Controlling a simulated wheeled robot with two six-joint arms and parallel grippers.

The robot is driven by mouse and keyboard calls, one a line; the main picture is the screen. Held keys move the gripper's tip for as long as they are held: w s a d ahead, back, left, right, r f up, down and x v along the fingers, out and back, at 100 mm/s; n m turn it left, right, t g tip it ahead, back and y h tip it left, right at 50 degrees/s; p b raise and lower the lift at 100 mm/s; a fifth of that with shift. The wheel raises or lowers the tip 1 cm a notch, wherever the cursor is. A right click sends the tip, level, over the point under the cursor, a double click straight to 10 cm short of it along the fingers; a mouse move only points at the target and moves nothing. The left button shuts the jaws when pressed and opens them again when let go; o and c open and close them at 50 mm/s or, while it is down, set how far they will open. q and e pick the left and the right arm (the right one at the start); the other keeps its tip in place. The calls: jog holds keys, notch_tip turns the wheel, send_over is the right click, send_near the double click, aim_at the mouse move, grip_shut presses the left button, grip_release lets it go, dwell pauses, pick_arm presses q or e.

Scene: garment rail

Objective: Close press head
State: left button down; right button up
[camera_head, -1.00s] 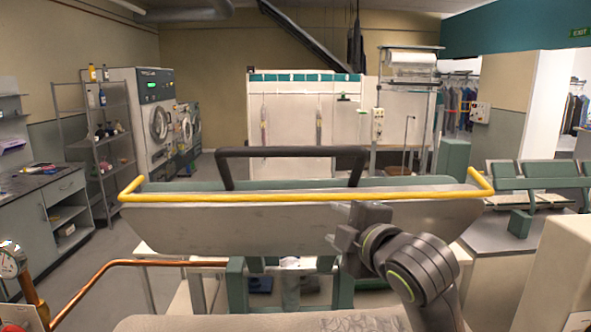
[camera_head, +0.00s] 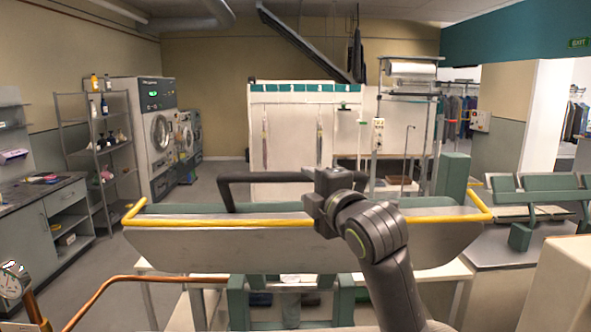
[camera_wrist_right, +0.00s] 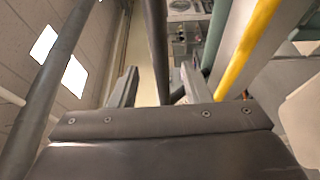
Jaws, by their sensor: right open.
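The press head (camera_head: 190,247) stands raised and tilted up in the head view, a long pale grey plate with a green back edge. A yellow guard bar (camera_head: 230,223) runs along its top. A black U-shaped handle (camera_head: 262,177) rises behind the bar. My right gripper (camera_head: 322,192) is at the right part of this handle and hides some of it. In the right wrist view its two fingers (camera_wrist_right: 158,72) are apart, with a dark bar (camera_wrist_right: 156,45) running between them. I cannot tell whether they touch it. My left gripper is not in view.
A copper pipe (camera_head: 150,281) and a gauge (camera_head: 12,281) are at the lower left. Green supports (camera_head: 237,300) stand below the head. Another press (camera_head: 530,200) stands to the right. Shelves (camera_head: 100,150) and washing machines (camera_head: 155,130) are at the back left.

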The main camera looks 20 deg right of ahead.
aim_at(299, 180)
jog(key=w, duration=0.2)
jog(key=w+p, duration=0.1)
jog(key=w, duration=0.1)
jog(key=w+p, duration=0.1)
jog(key=w, duration=0.2)
jog(key=shift+a, duration=0.4)
grip_shut()
